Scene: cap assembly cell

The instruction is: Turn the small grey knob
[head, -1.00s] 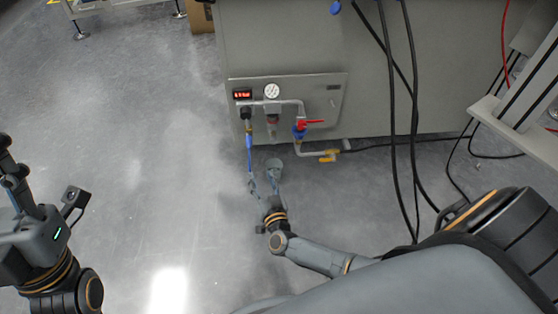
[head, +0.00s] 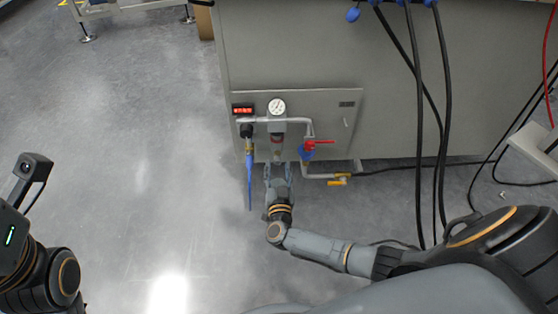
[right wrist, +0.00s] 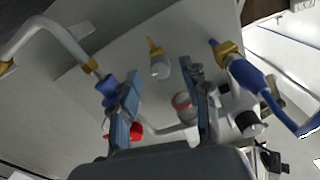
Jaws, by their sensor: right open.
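A small grey cylinder with a reddish band (head: 277,146) hangs below the round gauge (head: 277,107) on the wall panel. It looks like the grey knob. My right gripper (head: 278,166) is open just below it, fingers pointing up at the panel. In the right wrist view, a pale cylinder with a red band (right wrist: 182,104) shows between the open fingers (right wrist: 165,88), close to one finger. Another small grey cylinder with a yellow tip (right wrist: 158,66) is beyond; I cannot tell which of the two is the knob.
A blue hose (head: 250,180) hangs left of the right gripper. A red-handled valve (head: 318,142) with a blue body sits to its right, and a yellow valve (head: 338,181) lower right. Black cables (head: 420,130) hang further right. The floor at left is clear.

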